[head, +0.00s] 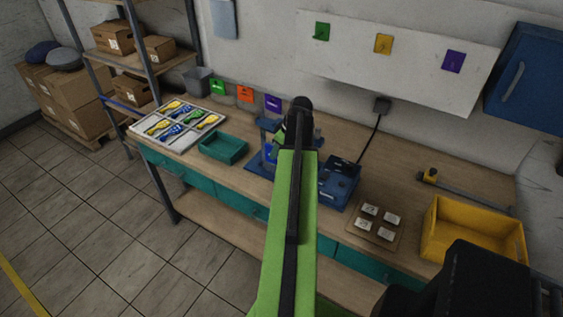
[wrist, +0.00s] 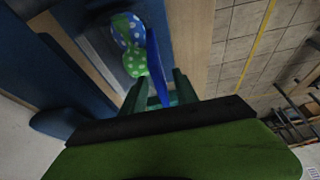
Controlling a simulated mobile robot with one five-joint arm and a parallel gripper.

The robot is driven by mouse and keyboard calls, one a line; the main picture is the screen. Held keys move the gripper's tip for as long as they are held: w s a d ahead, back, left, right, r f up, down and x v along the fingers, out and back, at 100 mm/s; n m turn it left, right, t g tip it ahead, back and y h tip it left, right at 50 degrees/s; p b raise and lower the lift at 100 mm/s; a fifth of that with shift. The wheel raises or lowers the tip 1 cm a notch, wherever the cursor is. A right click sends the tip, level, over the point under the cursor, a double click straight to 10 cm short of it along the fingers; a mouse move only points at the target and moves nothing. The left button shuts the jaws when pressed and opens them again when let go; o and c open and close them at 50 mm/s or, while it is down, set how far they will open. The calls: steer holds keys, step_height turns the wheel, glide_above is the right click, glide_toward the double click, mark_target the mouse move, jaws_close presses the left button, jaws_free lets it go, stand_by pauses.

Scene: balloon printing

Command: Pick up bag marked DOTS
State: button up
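I cannot read a bag marked DOTS in either view. In the wrist view, green and blue material with white dots (wrist: 128,30) lies beyond my gripper on a pale surface; I cannot tell if it is a bag or loose balloons. My gripper (wrist: 160,85) shows two dark green fingers standing apart. A blue strip (wrist: 156,62) shows between them, with gaps at its sides. A white tray (head: 160,139) with yellow, blue and green balloons in compartments is on the bench's left end.
A teal bin (head: 222,150) stands right of the tray. Blue machines (head: 338,184) stand mid-bench, partly behind my arm. A brown board (head: 376,232) with white cards and a yellow crate (head: 480,258) are to the right. Boxes (head: 112,38) fill the left shelf. The left floor is clear.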

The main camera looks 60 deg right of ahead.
jaws_close()
stand_by(1.2)
